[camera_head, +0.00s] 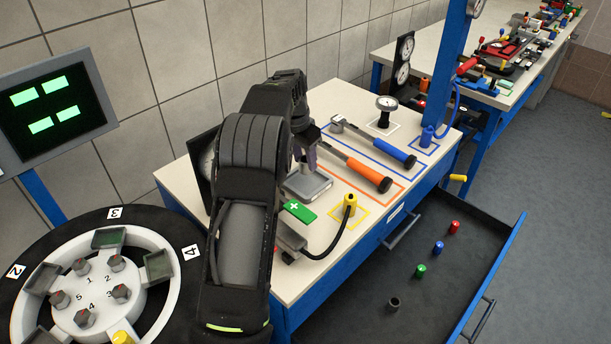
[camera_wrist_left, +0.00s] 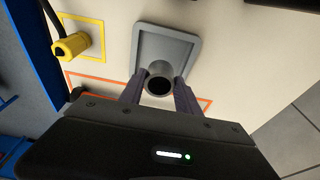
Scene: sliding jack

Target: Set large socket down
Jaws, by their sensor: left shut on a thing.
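The large socket (camera_wrist_left: 160,80) is a grey hollow cylinder held between the two fingers of my left gripper (camera_wrist_left: 159,93) in the left wrist view. Its dark round opening faces the camera. Behind it lies a grey rectangular tray (camera_wrist_left: 184,47) with a raised rim, and the socket overlaps its near part. I cannot tell whether the socket touches the tray. In the head view my left gripper (camera_head: 306,160) is just above the tray (camera_head: 317,190) on the white bench; the socket is mostly hidden there. My right gripper is not in view.
An orange-handled tool (camera_head: 368,177) and a blue-handled tool (camera_head: 388,150) lie right of the tray. A yellow connector (camera_head: 350,204) with a black cable stands in front. The open drawer (camera_head: 465,255) holds several small sockets. A numbered wheel (camera_head: 167,285) is at left.

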